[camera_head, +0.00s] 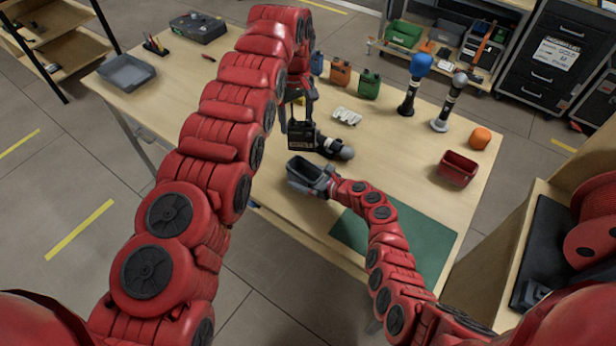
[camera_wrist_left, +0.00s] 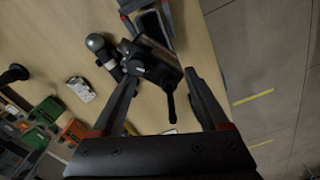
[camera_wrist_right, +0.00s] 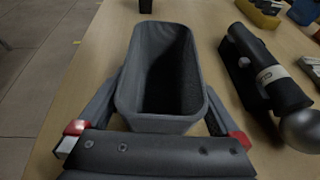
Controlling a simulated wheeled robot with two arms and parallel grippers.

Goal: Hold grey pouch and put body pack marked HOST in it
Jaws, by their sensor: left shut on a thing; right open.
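A black body pack (camera_head: 301,140) with a pale label is in my left gripper (camera_head: 299,118), held above the table behind the grey pouch. The label is too small to read. In the left wrist view the pack (camera_wrist_left: 152,60) sits between the fingers, its antenna pointing back toward the camera. The grey pouch (camera_head: 305,172) stands on the table with its mouth up; inside it looks empty in the right wrist view (camera_wrist_right: 163,75). My right gripper (camera_head: 328,184) is open, its fingers on either side of the pouch's near end.
A dark microphone (camera_wrist_right: 262,72) lies close beside the pouch. A green mat (camera_head: 415,240) and a red bin (camera_head: 457,168) are to the right. The table's left part is mostly clear.

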